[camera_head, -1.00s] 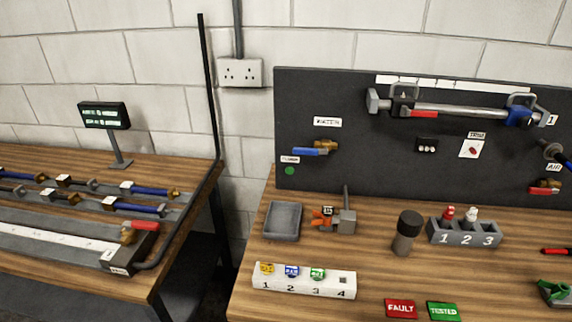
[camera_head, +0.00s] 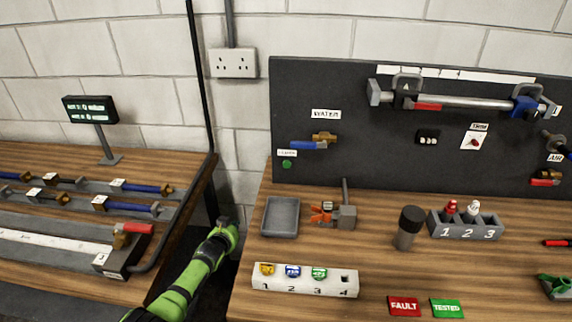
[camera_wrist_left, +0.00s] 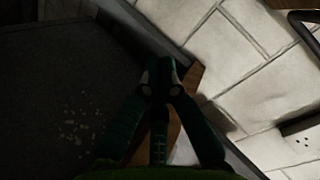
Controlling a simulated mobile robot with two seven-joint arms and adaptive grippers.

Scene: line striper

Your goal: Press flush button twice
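The flush button (camera_head: 287,164) is a small green round button at the lower left of the dark panel, under a small white label (camera_head: 287,153). My left gripper (camera_head: 228,226) is in the gap between the two benches, below and left of the button and apart from it. In the left wrist view the fingers (camera_wrist_left: 158,72) come together at their tips with nothing seen between them. The button does not show in that view. My right gripper is in neither view.
A blue-handled water valve (camera_head: 313,143) sits just right of the button. Below stand a grey tray (camera_head: 281,233) and a white numbered block (camera_head: 304,287). A black upright pole (camera_head: 203,100) and the left bench (camera_head: 150,285) border the gap.

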